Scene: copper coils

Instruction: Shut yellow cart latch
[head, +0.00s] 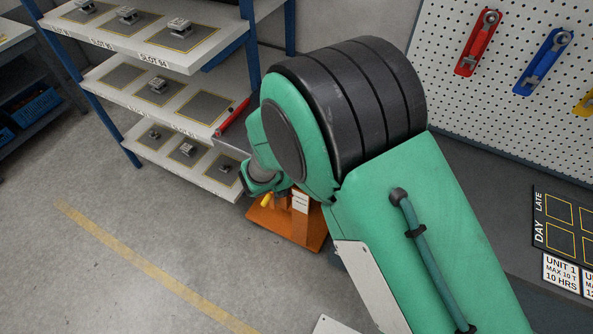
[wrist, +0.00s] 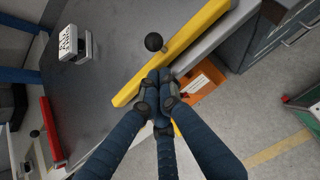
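The yellow latch bar (wrist: 190,48) lies diagonally along the near edge of the cart's dark deck (wrist: 105,75) in the wrist view. A round black knob (wrist: 153,42) shows beside the bar, over the deck; how it joins the bar is unclear. My gripper (wrist: 160,78) has its dark fingers drawn together, with the tips at the lower side of the yellow bar. They look touching or nearly so. I see nothing held between them. In the head view my green arm hides most of the cart; its orange base (head: 287,222) shows below.
A red bar (wrist: 52,130) with a black knob lies at the deck's other side. A metal block with a white label (wrist: 70,42) sits on the deck. Shelves with parts (head: 160,85) stand behind the cart. A pegboard (head: 500,95) holds colored levers. Floor at left is open.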

